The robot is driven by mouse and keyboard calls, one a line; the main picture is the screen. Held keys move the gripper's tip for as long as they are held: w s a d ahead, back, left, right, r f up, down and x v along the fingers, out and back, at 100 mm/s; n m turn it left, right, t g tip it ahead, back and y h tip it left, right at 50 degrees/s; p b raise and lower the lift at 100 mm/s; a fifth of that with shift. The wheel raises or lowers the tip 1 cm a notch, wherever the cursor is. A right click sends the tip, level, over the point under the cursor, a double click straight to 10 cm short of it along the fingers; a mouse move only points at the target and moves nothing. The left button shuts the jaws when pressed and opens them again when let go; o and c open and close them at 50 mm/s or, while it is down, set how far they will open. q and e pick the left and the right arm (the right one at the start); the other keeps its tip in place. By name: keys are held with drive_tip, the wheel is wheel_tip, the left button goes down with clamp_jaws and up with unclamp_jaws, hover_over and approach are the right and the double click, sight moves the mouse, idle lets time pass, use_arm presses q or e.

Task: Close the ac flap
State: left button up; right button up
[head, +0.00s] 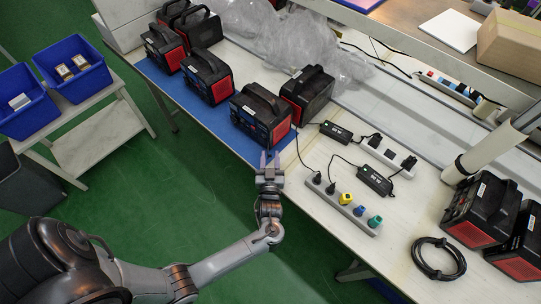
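A black and red power station (262,115) with a top handle stands on the blue mat (190,92) near the front edge of the table. My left gripper (269,158) is at the table's edge, just in front of this power station's lower front side. My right gripper is not in view.
Another power station (307,94) stands close behind, and several more stand along the mat to the left. Power strips with plugs (345,207), black adapters (375,180) and a coiled cable (438,259) lie to the right. Clear plastic bags (290,45) lie behind.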

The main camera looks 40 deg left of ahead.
use_arm(q)
clamp_jaws()
drive_tip(key=shift+s, duration=0.15)
idle(0.7)
